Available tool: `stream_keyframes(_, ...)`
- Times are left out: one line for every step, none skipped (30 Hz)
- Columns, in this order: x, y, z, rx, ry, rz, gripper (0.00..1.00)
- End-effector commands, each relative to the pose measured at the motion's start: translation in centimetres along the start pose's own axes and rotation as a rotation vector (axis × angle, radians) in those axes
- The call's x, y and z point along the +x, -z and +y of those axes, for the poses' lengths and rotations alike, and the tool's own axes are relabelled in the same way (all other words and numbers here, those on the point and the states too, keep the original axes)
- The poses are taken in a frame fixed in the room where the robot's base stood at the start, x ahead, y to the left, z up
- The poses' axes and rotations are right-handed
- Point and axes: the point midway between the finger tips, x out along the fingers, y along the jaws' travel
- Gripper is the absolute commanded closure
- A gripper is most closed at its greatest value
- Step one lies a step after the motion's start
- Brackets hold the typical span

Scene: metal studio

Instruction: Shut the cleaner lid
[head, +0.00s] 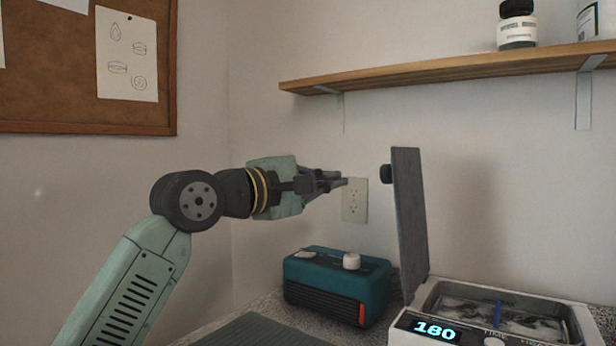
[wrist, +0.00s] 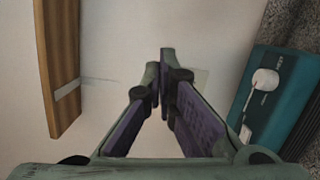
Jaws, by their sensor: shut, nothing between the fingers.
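The cleaner (head: 512,318) is a white box with a metal basin and a lit display reading 180, at the lower right of the head view. Its grey lid (head: 410,220) stands open, nearly upright, along the basin's left side. In the wrist view my gripper (wrist: 165,62) points at the wall; neither cleaner nor lid shows there.
A teal box (head: 336,284) with a white knob sits on the counter below my gripper; it also shows in the wrist view (wrist: 272,95). A wooden shelf (head: 450,70) with bottles runs above. A wall outlet (head: 355,203) is behind. A blue item (head: 497,313) stands in the basin.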

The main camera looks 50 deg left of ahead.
Motion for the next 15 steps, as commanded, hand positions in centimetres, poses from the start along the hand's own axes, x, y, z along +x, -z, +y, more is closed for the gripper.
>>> stream_keyframes(1.2,-0.1,0.2,-0.001,0.002,-0.002,1.0)
stream_keyframes(1.8,-0.1,0.2,-0.002,0.001,-0.003,1.0)
stream_keyframes(2.5,-0.1,0.2,-0.002,0.001,-0.002,1.0)
stream_keyframes(2.6,-0.6,0.2,0.002,0.001,-0.001,1.0)
stream_keyframes(2.6,-1.1,0.2,0.004,0.0,0.0,1.0)
stream_keyframes(2.7,-1.8,0.1,0.004,0.001,0.0,1.0)
stream_keyframes(2.8,-2.2,0.1,0.003,0.001,-0.001,1.0)
stream_keyframes(2.9,-2.5,0.1,0.002,0.0,-0.001,1.0)
stream_keyframes(3.0,-2.9,0.1,0.001,0.0,0.0,1.0)
stream_keyframes(3.0,-3.1,0.1,0.0,0.0,0.0,1.0)
stream_keyframes(3.1,-3.3,0.1,0.0,0.0,0.001,1.0)
stream_keyframes(3.1,-3.5,0.1,0.0,-0.001,0.001,1.0)
stream_keyframes(3.2,-3.6,0.1,-0.001,-0.001,0.001,1.0)
stream_keyframes(3.2,-3.7,0.0,-0.001,-0.001,0.001,1.0)
stream_keyframes(3.2,-3.8,0.0,-0.002,-0.001,0.001,1.0)
